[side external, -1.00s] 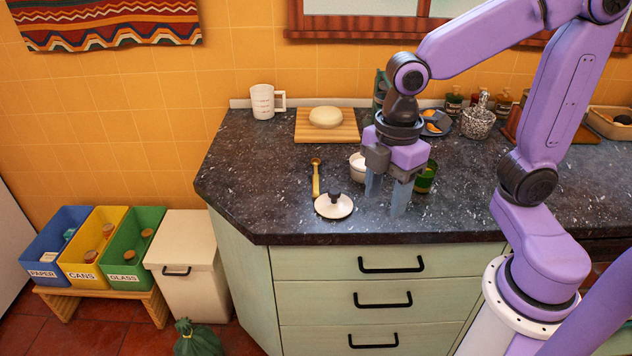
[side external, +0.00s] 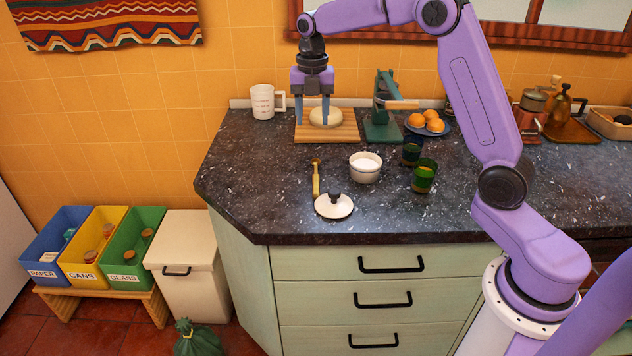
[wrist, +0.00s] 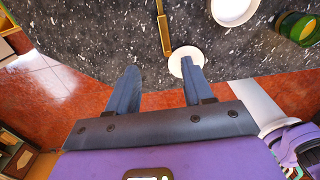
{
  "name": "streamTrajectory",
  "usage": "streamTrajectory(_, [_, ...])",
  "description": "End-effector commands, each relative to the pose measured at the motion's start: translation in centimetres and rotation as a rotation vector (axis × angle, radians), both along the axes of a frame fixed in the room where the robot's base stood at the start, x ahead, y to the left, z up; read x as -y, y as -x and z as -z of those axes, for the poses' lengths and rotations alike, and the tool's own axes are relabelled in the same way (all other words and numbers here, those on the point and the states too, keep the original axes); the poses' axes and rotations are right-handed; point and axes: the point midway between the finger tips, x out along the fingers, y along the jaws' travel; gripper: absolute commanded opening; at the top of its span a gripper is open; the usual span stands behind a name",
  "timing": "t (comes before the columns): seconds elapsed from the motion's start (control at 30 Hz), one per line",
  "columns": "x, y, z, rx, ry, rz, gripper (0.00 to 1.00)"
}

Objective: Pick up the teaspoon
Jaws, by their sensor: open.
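Nothing lies between the fingers in the wrist view (wrist: 155,75).
Right of the teaspoon stand a white bowl (side external: 365,172) and green glasses (side external: 424,177). A white mug (side external: 264,103) is at the back left. A green stand (side external: 383,112) and a plate of oranges (side external: 430,124) are at the back. The counter left of the teaspoon is clear.

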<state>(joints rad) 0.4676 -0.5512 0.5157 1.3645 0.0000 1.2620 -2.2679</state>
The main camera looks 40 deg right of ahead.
Motion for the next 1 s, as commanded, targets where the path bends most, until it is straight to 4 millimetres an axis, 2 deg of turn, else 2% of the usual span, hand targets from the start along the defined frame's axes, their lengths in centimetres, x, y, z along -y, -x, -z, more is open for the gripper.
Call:
streamTrajectory(0.17, [0.2,0.0,2.3,-0.005,0.001,-0.007,0.51])
streamTrajectory(0.6, [0.1,0.1,10.3,-0.004,0.001,-0.005,0.51])
streamTrajectory(1.0, [0.1,0.6,13.6,-0.003,0.0,-0.005,0.51])
